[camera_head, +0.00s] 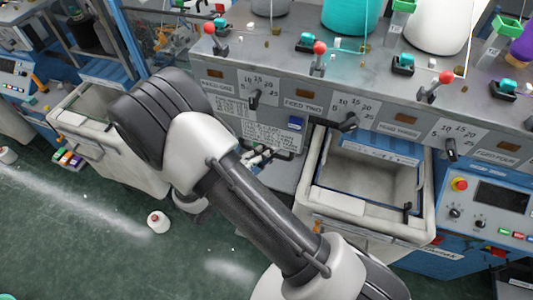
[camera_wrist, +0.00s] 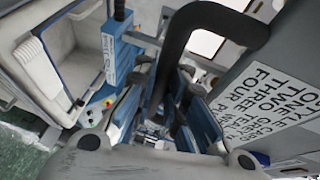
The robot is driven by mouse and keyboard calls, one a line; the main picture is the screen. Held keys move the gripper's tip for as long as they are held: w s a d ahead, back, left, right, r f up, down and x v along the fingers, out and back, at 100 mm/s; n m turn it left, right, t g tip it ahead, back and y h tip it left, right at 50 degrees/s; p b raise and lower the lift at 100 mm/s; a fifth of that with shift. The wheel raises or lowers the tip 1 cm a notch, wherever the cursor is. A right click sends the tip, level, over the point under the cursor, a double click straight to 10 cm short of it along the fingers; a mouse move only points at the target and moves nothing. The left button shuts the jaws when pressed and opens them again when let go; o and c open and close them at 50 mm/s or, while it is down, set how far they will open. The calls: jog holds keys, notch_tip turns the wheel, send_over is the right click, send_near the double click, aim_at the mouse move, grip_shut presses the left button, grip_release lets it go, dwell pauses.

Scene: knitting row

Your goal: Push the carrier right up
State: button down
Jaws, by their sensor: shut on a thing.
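My gripper (camera_head: 257,158) is low against the front of the grey knitting machine, partly hidden behind my arm. In the wrist view its fingers (camera_wrist: 165,128) are closed around a thick black bent handle (camera_wrist: 178,52), which rises between the blue pads and bends right at the top. The handle also shows as a thin dark bar (camera_head: 286,154) below the lettered placard in the head view. No part is marked as the carrier. I cannot tell whether the handle belongs to it.
Above is a row of feed dials (camera_head: 347,122) and red-knobbed levers (camera_head: 319,48). An open bin (camera_head: 335,205) stands to the right and another bin (camera_head: 85,125) to the left. A yarn cone (camera_head: 158,222) stands on the green floor. A control panel (camera_head: 500,207) is far right.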

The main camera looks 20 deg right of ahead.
jog(key=shift+w+r, duration=0.15)
jog(key=shift+r, duration=0.25)
jog(key=c, duration=1.6)
grip_release()
jog(key=shift+f, duration=0.1)
jog(key=v, duration=1.2)
